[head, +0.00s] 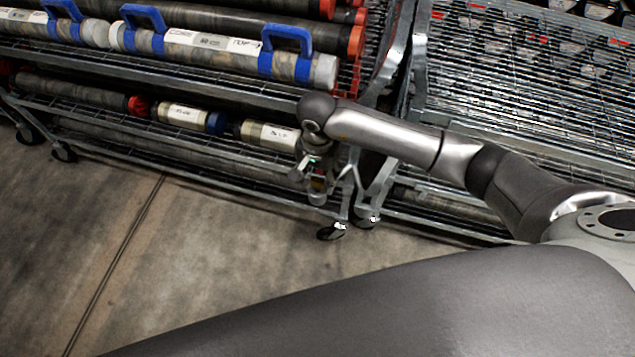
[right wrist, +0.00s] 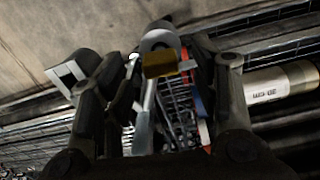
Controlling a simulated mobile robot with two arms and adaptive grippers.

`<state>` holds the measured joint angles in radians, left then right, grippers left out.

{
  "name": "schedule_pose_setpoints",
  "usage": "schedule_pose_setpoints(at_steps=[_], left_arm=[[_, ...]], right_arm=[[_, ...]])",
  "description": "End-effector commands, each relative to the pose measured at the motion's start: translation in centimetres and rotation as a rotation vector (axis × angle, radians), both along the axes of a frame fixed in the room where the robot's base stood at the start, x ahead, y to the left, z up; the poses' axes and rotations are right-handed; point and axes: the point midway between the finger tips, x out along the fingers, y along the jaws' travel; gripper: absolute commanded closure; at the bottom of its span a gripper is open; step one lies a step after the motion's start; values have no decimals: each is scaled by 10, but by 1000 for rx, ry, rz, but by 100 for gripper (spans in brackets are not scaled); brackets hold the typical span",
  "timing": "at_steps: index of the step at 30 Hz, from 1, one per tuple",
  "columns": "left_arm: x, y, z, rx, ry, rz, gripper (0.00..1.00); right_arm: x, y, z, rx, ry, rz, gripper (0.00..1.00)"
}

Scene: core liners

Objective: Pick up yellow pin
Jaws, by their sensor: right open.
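My right gripper (head: 312,183) points down beside the lower corner of the cart at the centre of the head view. In the right wrist view its fingers (right wrist: 150,72) are spread apart, with nothing clearly held. A small dull-yellow block (right wrist: 162,64), which looks like the yellow pin, shows between the fingers in front of a grey metal part. I cannot tell its exact distance from the fingers. In the head view the pin is not clear, as the gripper and wrist cover that spot. My left gripper is not in view.
A wire-shelf cart (head: 240,164) on casters (head: 332,231) holds several core tubes, some with blue handles (head: 287,48). A labelled tube (right wrist: 281,85) lies right of the fingers in the wrist view. Another wire rack (head: 510,100) stands at right. The concrete floor (head: 190,240) in front is clear.

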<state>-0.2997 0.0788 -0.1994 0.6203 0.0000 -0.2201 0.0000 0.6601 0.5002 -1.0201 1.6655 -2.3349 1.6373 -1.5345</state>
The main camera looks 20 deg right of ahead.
Motion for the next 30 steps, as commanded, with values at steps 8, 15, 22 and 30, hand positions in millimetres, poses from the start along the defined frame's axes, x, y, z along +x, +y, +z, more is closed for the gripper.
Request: schedule_pose_setpoints(at_steps=[8, 15, 22, 30], left_arm=[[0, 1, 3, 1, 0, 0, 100], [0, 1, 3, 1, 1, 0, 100], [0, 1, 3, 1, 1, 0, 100], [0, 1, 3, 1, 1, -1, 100]], right_arm=[[0, 0, -23, 2, -1, 0, 45], [0, 0, -22, 2, -1, 0, 55], [0, 0, -22, 2, -1, 0, 84], [1, 0, -22, 2, -2, 0, 95]])
